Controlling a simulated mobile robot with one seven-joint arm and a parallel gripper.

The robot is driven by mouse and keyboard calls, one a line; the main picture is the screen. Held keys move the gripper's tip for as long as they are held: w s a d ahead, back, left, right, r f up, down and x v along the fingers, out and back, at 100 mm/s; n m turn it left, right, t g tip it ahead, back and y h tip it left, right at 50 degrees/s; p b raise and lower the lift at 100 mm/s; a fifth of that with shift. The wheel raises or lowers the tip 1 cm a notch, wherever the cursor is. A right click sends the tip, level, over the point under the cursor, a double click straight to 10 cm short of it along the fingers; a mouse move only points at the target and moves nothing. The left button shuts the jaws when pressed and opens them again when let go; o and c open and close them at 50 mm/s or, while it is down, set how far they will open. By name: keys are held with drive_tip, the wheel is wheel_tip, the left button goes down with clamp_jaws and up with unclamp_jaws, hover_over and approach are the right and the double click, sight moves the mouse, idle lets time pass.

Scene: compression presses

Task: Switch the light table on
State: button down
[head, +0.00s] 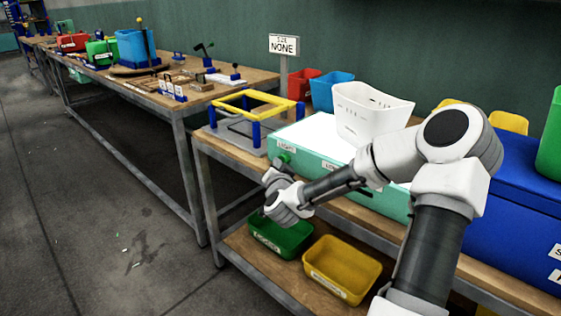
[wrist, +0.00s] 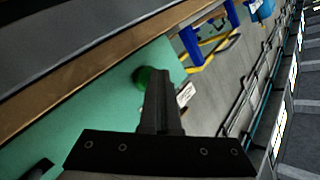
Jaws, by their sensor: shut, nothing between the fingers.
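The light table is a teal box (head: 345,182) with a white top panel (head: 308,132) on the wooden bench. I cannot tell from its top whether it is lit. Its teal front face (wrist: 90,120) fills much of the wrist view. A round green button (head: 283,157) sits on the front near the left end, under a label reading LIGHT. In the wrist view the green button (wrist: 142,76) shows just beside my fingertips, partly hidden by them. My gripper (wrist: 160,80) is shut and empty, close to the front face; I cannot tell whether it touches the button.
A white bin (head: 370,110) stands at the light table's top. A yellow-and-blue frame (head: 255,108) stands to its left. Green (head: 281,238) and yellow (head: 342,270) trays sit on the lower shelf. A blue box (head: 510,210) stands to the right.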

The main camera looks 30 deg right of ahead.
drive_tip(key=shift+s+a, duration=0.2)
drive_tip(key=shift+a, duration=0.3)
drive_tip(key=shift+s+a, duration=0.35)
drive_tip(key=shift+a, duration=0.55)
drive_tip(key=shift+s+a, duration=0.3)
drive_tip(key=shift+a, duration=0.65)
drive_tip(key=shift+s+a, duration=0.35)
drive_tip(key=shift+a, duration=0.55)
